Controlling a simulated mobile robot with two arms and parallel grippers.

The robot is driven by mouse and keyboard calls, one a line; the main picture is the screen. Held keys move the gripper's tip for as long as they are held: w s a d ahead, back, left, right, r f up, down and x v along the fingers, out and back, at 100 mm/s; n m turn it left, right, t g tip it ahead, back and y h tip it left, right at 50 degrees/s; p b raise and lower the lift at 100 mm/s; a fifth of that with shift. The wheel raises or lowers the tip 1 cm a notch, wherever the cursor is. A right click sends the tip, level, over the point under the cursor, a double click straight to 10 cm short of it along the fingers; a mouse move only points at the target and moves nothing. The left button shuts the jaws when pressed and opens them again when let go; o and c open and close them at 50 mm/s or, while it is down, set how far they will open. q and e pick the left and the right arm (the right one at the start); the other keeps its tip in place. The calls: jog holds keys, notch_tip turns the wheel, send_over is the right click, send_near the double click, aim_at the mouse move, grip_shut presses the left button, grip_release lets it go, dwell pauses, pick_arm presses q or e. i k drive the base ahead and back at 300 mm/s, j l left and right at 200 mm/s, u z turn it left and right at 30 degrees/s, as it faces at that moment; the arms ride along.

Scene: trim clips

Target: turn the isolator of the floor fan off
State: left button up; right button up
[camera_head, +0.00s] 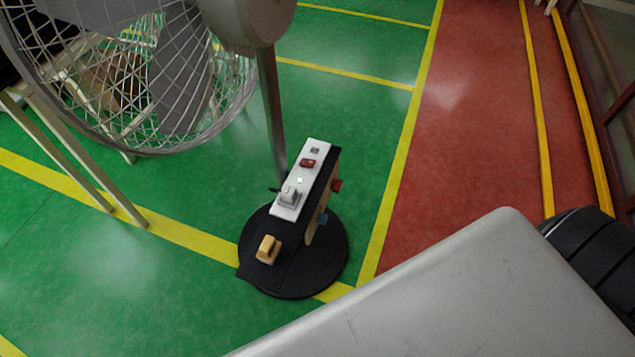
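The floor fan stands on the green floor, with its wire cage (215,95) at the upper left and its grey pole (271,115) running down to a round black base (310,268). A control box with a white top panel (314,158) stands over the base. The panel carries a red switch (308,163) and a light grey knob (289,196). A tan knob (268,249) sits low on the base's left side. Red (337,185) and blue (323,218) parts stick out on the box's right side. I cannot tell which control is the isolator or its position. Neither gripper is in view.
A smooth grey surface, probably mine, fills the lower right, with a black ribbed part beside it. Pale slanted legs (75,165) stand at the left below the cage. Yellow lines mark the green floor. The red walkway (470,130) on the right is clear.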

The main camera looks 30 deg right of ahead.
aim_at(336, 185)
jog(key=i+l+u, duration=0.1)
jog(key=l+u, duration=0.25)
jog(key=l, duration=0.4)
jog(key=l+u, duration=0.4)
jog(key=l, duration=0.35)
